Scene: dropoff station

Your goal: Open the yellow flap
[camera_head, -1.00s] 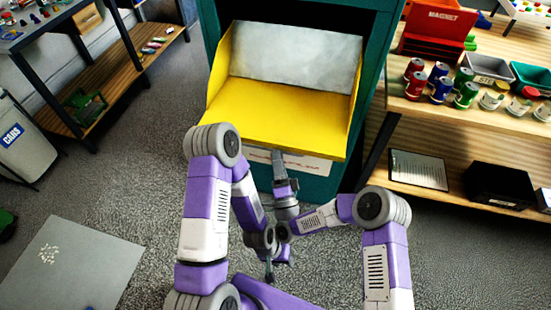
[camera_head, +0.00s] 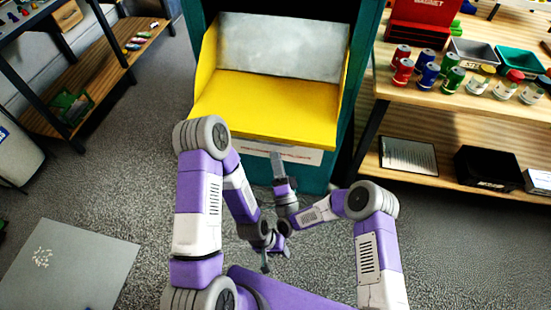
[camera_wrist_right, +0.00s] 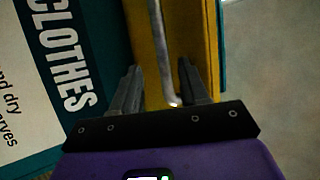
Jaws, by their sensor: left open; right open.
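The yellow flap (camera_head: 265,105) is on the front of a teal bin (camera_head: 360,50) in the head view. It lies tilted outward, with raised side walls and a grey panel (camera_head: 280,45) at its back. My right gripper (camera_head: 277,160) is just below its front edge. In the right wrist view the right gripper (camera_wrist_right: 160,82) is open, with a grey metal bar handle (camera_wrist_right: 158,45) between its fingers and the yellow flap (camera_wrist_right: 205,40) behind it. I cannot tell whether a finger touches the bar. My left gripper (camera_head: 265,264) is open and lower, away from the flap.
A wooden shelf (camera_head: 455,120) with cans, jars and small bins stands at the right. Another shelf (camera_head: 100,75) is at the left. A light grey mat (camera_head: 75,270) lies on the floor at lower left. The floor between is clear.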

